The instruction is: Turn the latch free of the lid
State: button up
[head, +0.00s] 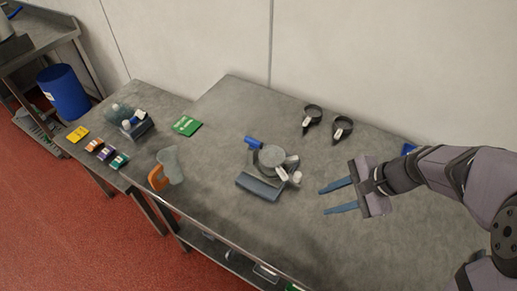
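A small machine with a round grey lid (271,157) stands on the steel table, on a blue-grey base (259,187). A pale lever-like piece (281,173) lies at the lid's front right edge and looks like the latch; whether it overlaps the lid is too small to tell. A white knob (296,177) sits just right of it. A blue cylinder (254,142) sticks out at the machine's back left. My gripper (324,200) is to the right of the machine, apart from it, its two blue-grey fingers spread, empty and pointing left toward it.
Two dark round collars (312,114) (342,128) with white tags lie behind the machine. A clear scoop with an orange handle (157,178), a green packet (187,125), a bin of bottles (139,130) and several coloured sachets (78,134) are to the left. The table around my gripper is clear.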

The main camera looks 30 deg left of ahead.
aim_at(254, 140)
jog(key=w+a+m+y+b, duration=0.1)
jog(key=w+a+m+y, duration=0.1)
jog(key=a, duration=0.4)
jog(key=w+a+m+y+b, duration=0.2)
jog(key=w+a+m, duration=0.1)
jog(key=a, duration=0.3)
jog(key=w+a+m+y+b, duration=0.2)
jog(key=w+a+m, duration=0.1)
jog(key=a, duration=0.4)
jog(key=shift+w+a+f+m+t+y, duration=0.1)
jog(key=shift+w+m+t+y, duration=0.25)
jog(key=shift+w, duration=0.2)
jog(key=shift+w+a+r+y, duration=0.25)
jog(key=shift+a, duration=0.2)
jog(key=shift+p+x, duration=0.95)
jog(key=shift+x, duration=2.65)
jog(key=shift+c, duration=0.3)
grip_shut()
